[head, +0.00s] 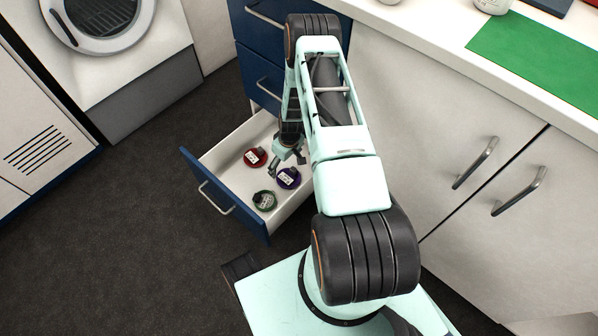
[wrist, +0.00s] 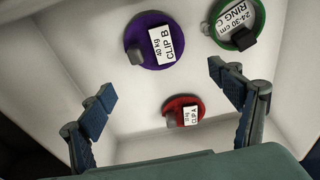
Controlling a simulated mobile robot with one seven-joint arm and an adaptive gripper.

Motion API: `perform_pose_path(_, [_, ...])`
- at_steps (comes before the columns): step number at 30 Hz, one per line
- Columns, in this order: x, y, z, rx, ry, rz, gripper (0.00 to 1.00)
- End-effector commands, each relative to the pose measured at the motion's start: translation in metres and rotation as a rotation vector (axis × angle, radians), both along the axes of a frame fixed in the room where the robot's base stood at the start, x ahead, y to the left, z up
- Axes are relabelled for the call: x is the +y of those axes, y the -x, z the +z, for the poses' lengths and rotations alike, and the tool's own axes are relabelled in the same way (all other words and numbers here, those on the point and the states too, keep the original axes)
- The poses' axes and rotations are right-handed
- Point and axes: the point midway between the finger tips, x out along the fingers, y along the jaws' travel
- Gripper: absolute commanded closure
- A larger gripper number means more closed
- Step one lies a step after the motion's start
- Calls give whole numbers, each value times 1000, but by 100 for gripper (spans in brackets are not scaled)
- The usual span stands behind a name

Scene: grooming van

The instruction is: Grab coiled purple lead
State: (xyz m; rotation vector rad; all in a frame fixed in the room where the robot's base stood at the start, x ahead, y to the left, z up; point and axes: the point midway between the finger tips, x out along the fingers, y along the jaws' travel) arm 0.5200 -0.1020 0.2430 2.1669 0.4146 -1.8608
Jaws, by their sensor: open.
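The coiled purple lead (head: 288,178) lies in the open drawer (head: 225,155), at the right of the coils in the head view. In the wrist view the purple lead (wrist: 154,41) is at the upper middle, with a white label reading "40 kg CLIP B" and a grey clip. My gripper (head: 287,160) is inside or just over the drawer, close to the purple lead. In the wrist view my gripper (wrist: 165,85) has its fingers wide apart with nothing between the tips. The red coil shows lower, between the fingers and beyond them.
A red coiled lead (head: 255,157) labelled "CLIP A" and a green coiled lead (head: 264,200) labelled "RING C" share the drawer. Drawer walls stand close around them. White cabinets (head: 430,130) with a counter are at right; dark floor (head: 110,220) is clear at left.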

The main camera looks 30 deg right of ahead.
Motion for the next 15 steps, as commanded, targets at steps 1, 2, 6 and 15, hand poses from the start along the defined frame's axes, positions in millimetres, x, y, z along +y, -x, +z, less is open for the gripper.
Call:
perform_pose_path(1, [-2, 7, -3, 15, 1, 3, 16])
perform_pose_path(2, [-3, 11, -6, 22, 2, 4, 16])
perform_pose_path(6, [-4, 16, -22, 35, 3, 4, 16])
perform_pose_path(15, [-2, 12, -51, 32, 3, 6, 16])
